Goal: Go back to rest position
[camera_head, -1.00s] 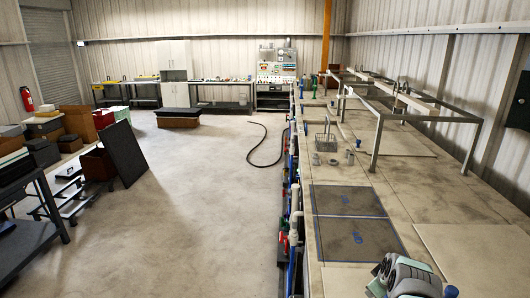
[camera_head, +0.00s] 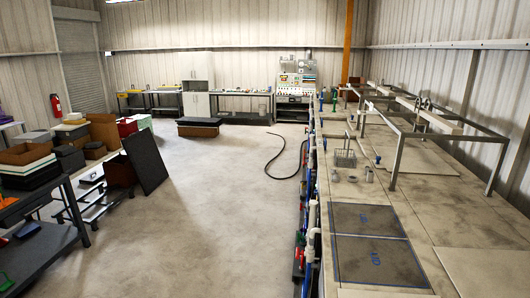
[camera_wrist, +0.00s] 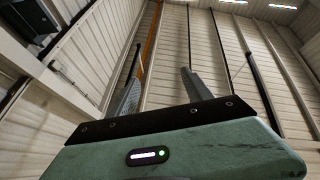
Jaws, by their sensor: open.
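My gripper (camera_wrist: 161,62) shows in the wrist view, with its two grey fingers spread apart and nothing between them. Its dark mounting bar and green housing (camera_wrist: 215,155) fill the bottom of that view. Beyond the fingers are only corrugated wall panels (camera_wrist: 220,45), an orange post (camera_wrist: 150,40) and ceiling lights at the top edge. My gripper is not visible in the head view.
The long tank bench (camera_head: 465,215) runs along the right, with a metal frame (camera_head: 397,160), a wire basket (camera_head: 345,158) and blue-marked dark panels (camera_head: 368,217). A hose (camera_head: 272,165) lies on the open floor (camera_head: 220,200). Boxes and a dark board (camera_head: 147,161) stand left.

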